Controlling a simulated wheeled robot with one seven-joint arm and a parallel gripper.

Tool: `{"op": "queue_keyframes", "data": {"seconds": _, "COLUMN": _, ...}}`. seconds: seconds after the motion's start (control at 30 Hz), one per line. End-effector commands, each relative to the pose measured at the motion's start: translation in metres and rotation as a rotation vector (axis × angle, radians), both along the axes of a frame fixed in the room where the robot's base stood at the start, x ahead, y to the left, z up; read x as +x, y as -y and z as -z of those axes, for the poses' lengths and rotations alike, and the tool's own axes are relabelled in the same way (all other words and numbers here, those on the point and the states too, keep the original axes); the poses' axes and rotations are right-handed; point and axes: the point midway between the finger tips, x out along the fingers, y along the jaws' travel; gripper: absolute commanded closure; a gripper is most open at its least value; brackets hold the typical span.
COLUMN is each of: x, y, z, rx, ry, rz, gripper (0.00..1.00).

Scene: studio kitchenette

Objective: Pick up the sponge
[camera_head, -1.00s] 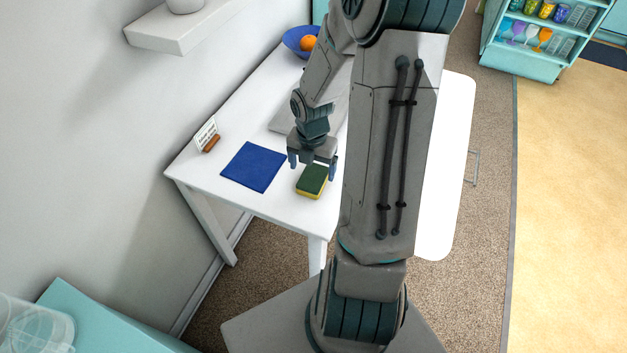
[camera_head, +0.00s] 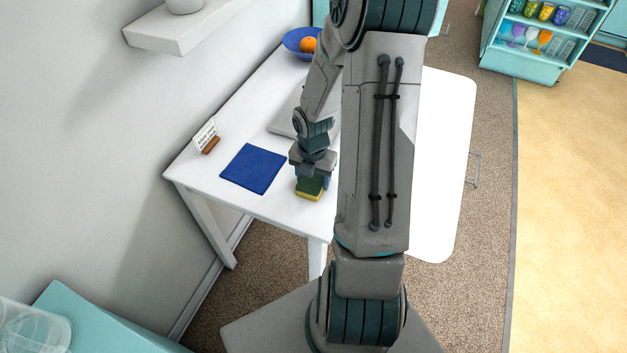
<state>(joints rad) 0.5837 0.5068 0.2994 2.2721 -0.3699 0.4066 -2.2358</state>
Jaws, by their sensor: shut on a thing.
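The sponge (camera_head: 309,190), green on top and yellow below, is at the front right part of the white table (camera_head: 225,183), right of a blue cloth. My gripper (camera_head: 311,178) is over it, pointing down, and is shut on it. The fingers hide the sponge's far part. I cannot tell whether the sponge still touches the table.
The blue cloth (camera_head: 253,168) lies flat left of the sponge. A small card in a wooden stand (camera_head: 208,138) is near the wall. A grey flat object (camera_head: 287,122) lies behind my gripper. A blue bowl (camera_head: 292,38) holds an orange fruit (camera_head: 308,45). A wall shelf (camera_head: 190,32) juts out above.

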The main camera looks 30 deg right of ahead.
Motion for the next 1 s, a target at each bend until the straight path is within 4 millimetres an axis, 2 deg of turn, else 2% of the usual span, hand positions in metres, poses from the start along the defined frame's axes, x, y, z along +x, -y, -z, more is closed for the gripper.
{"op": "queue_keyframes", "data": {"seconds": 0.27, "x": 0.000, "y": 0.000, "z": -0.005, "rx": -0.001, "ry": 0.001, "rz": 0.001, "gripper": 0.63}}
{"op": "queue_keyframes", "data": {"seconds": 0.37, "x": 0.001, "y": 0.001, "z": -0.015, "rx": -0.001, "ry": 0.003, "rz": 0.003, "gripper": 0.63}}
{"op": "queue_keyframes", "data": {"seconds": 0.5, "x": 0.001, "y": 0.001, "z": -0.043, "rx": -0.003, "ry": 0.005, "rz": 0.003, "gripper": 0.63}}
{"op": "queue_keyframes", "data": {"seconds": 0.8, "x": -0.052, "y": 0.030, "z": -0.080, "rx": -0.002, "ry": 0.000, "rz": 0.007, "gripper": 0.63}}
{"op": "queue_keyframes", "data": {"seconds": 1.0, "x": -0.081, "y": 0.045, "z": -0.098, "rx": -0.001, "ry": 0.000, "rz": 0.006, "gripper": 0.63}}
